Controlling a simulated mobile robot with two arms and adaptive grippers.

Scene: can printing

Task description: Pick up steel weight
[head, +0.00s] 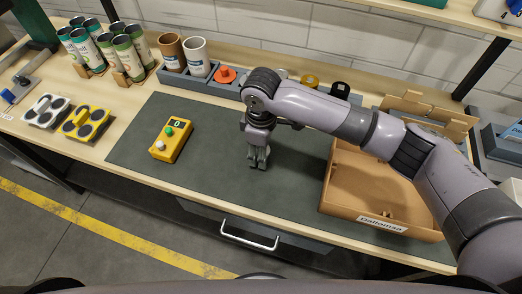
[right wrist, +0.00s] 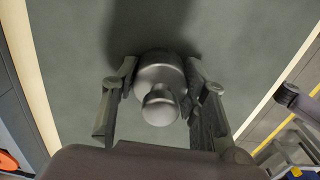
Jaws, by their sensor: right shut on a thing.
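The steel weight (right wrist: 160,78) is a shiny grey body with a round knob (right wrist: 160,106), seen from above in the right wrist view. My right gripper (head: 259,161) is over the dark green mat (head: 220,165), between the yellow button box and the cardboard box. In the right wrist view its two fingers (right wrist: 160,97) are on either side of the weight, and it is shut on it. In the head view I cannot make out the weight at the fingers. My left gripper is not seen.
The yellow button box (head: 170,141) lies left of the gripper. An open cardboard box (head: 345,200) stands at right. Cans (head: 196,57), an orange piece (head: 226,75) and a grey tray (head: 217,90) line the back. The mat's front middle is clear.

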